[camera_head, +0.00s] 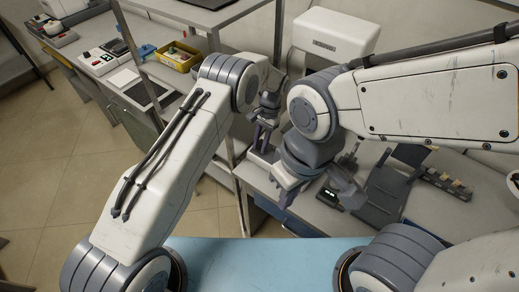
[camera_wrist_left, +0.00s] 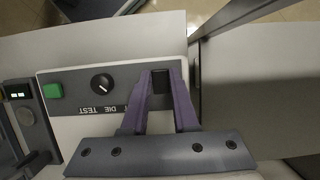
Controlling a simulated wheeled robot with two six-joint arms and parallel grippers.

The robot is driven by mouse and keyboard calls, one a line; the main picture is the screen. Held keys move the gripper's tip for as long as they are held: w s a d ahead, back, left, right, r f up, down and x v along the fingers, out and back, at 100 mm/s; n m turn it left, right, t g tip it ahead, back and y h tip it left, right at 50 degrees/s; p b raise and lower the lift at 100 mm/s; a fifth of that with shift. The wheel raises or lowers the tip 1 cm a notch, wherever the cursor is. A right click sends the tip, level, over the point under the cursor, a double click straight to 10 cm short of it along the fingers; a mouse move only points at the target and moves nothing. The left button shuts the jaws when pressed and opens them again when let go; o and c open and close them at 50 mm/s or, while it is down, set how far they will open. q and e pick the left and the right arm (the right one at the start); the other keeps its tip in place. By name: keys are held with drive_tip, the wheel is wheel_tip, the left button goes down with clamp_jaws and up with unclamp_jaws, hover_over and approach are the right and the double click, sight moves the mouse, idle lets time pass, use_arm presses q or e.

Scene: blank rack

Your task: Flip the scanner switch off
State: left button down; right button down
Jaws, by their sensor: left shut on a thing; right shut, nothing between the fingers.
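In the left wrist view, a grey panel (camera_wrist_left: 128,82) on a pale housing carries a black switch (camera_wrist_left: 160,88), a round black knob (camera_wrist_left: 102,83) and a green button (camera_wrist_left: 53,91). Upside-down lettering by the knob reads "DIE TEST". My left gripper (camera_wrist_left: 160,66) has its two purple fingers closed around the switch, one on each side. Whether the switch is on or off cannot be told. In the head view my left gripper (camera_head: 261,143) is beside a metal post, and the switch is hidden there. My right gripper (camera_head: 288,190) is shut and empty, lower and nearer the camera.
A metal rack post (camera_head: 278,35) stands close by my left gripper. A white machine (camera_head: 335,35) stands at the back. A small device with a display (camera_head: 330,195) and a strip of parts (camera_head: 445,182) lie on the right bench. A yellow bin (camera_head: 180,57) is at the back left.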

use_arm(q)
drive_tip(key=c, duration=0.7)
unclamp_jaws()
drive_tip(key=b+v, duration=0.3)
drive_tip(key=v, duration=0.7)
drive_tip(key=shift+w+r, duration=0.1)
drive_tip(key=shift+r, duration=0.1)
